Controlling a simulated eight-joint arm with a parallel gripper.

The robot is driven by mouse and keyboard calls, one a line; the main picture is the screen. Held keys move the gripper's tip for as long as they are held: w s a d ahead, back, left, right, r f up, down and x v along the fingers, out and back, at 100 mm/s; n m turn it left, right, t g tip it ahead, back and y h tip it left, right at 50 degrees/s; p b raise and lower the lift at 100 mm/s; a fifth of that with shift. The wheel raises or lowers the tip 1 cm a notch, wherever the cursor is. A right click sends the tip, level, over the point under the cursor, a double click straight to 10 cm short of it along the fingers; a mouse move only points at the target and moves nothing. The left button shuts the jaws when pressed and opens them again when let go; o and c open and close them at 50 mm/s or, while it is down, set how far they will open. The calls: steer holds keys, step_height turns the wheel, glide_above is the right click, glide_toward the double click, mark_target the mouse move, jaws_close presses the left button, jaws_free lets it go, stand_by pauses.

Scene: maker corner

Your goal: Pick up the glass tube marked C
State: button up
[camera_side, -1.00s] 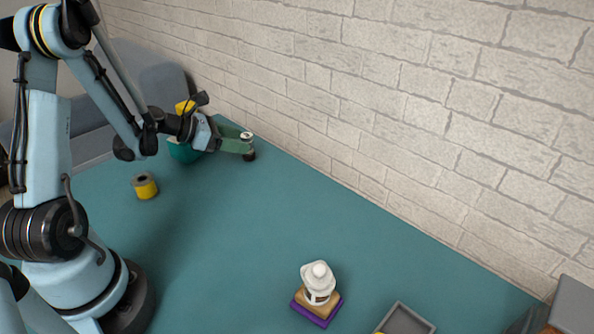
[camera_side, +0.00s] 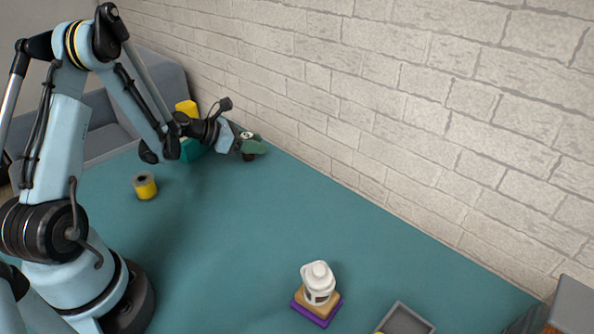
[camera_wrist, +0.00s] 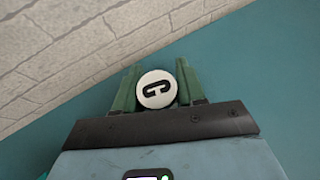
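The glass tube marked C stands near the wall. Its white round cap (camera_wrist: 156,89) with a black C faces up in the wrist view. In the side view its pale top (camera_side: 246,135) and dark foot show around my green fingers. My gripper (camera_wrist: 158,84) has one finger on each side of the cap, with little or no gap visible. It also shows in the side view (camera_side: 254,147), tilted downward at the tube. Whether the fingers press on the tube cannot be made out. Much of the tube's body is hidden by the fingers.
A brick wall (camera_side: 400,110) runs close behind the tube. A teal container (camera_side: 190,151) and a yellow object (camera_side: 187,107) are behind my wrist. The table's middle is clear.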

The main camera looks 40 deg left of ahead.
steer(key=c, duration=0.5)
steer(key=shift+r, duration=0.1)
